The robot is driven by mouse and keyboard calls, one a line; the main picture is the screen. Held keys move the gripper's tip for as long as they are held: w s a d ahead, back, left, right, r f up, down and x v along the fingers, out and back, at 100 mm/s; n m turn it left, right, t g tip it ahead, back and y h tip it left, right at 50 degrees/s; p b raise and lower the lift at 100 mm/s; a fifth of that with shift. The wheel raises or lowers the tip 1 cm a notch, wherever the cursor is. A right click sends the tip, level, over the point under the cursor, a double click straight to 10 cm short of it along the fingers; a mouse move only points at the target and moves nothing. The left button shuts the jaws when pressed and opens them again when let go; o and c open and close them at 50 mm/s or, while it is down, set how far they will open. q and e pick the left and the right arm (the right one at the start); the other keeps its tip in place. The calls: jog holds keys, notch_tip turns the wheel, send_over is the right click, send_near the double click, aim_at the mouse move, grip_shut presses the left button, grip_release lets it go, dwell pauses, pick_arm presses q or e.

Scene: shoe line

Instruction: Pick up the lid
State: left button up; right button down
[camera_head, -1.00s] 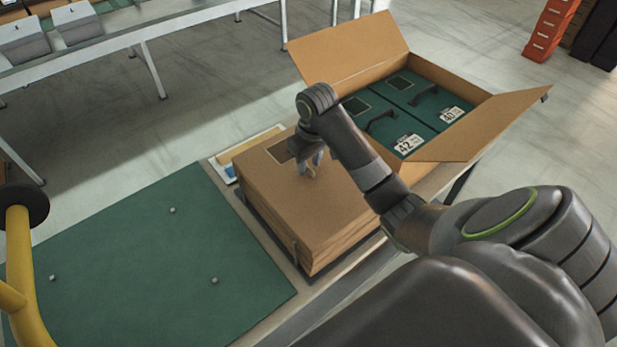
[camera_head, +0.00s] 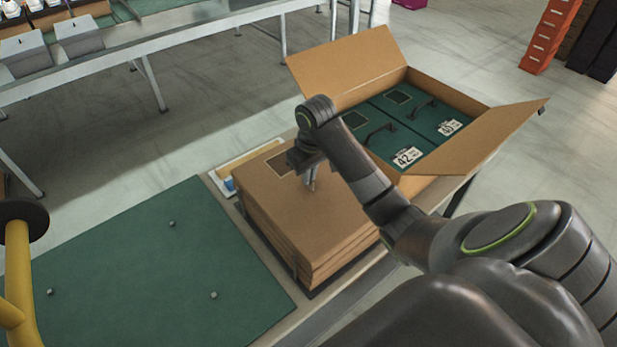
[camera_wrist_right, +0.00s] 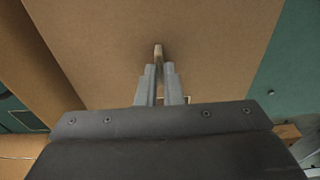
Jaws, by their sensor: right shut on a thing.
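Flat brown cardboard lids lie in a neat stack on the table, and the top lid (camera_head: 322,222) has a dark rectangular patch and a small upright tab. My right gripper (camera_head: 311,186) is over the middle of the stack, pointing down, shut on the top lid's tab. In the right wrist view the two grey fingers (camera_wrist_right: 160,72) meet around the pale tab (camera_wrist_right: 158,50), with the brown surface spread beneath. The top lid looks level and I see no gap under it. My left gripper is not in view.
An open cardboard box (camera_head: 460,165) with green shoe boxes labelled 42 and 40 stands right behind the stack, flaps spread. A green mat (camera_head: 140,265) with small grey pegs lies to the left. A shallow tray (camera_head: 245,165) sits behind the stack. A yellow post (camera_head: 18,270) stands at far left.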

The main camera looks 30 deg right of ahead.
notch_tip(320, 180, up, 10)
jog(key=p, duration=0.8)
jog(key=shift+f, duration=0.2)
jog(key=shift+f, duration=0.15)
